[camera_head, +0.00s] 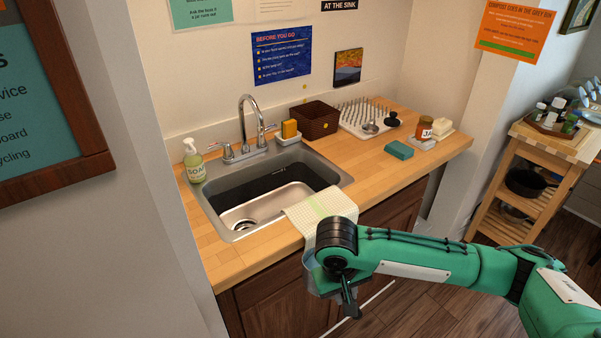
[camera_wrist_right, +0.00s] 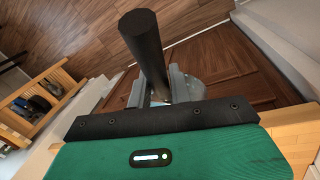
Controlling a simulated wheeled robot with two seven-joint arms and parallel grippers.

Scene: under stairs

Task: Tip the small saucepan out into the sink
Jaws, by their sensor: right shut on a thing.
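My right gripper (camera_head: 342,286) hangs in front of the counter's front edge, below the sink's near right corner. It is shut on the black handle (camera_wrist_right: 145,45) of the small saucepan, which the right wrist view shows large. The blue-grey saucepan body (camera_head: 313,277) shows only in part, mostly hidden behind my wrist, so its tilt and contents cannot be told. The steel sink (camera_head: 214,218) lies in the counter beyond and to the left of the gripper, with its basin open. My left gripper is not in view.
A checked cloth (camera_head: 322,207) drapes over the counter edge right of the sink. The faucet (camera_head: 246,125) rises behind the basin; a soap bottle (camera_head: 194,160) stands left.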

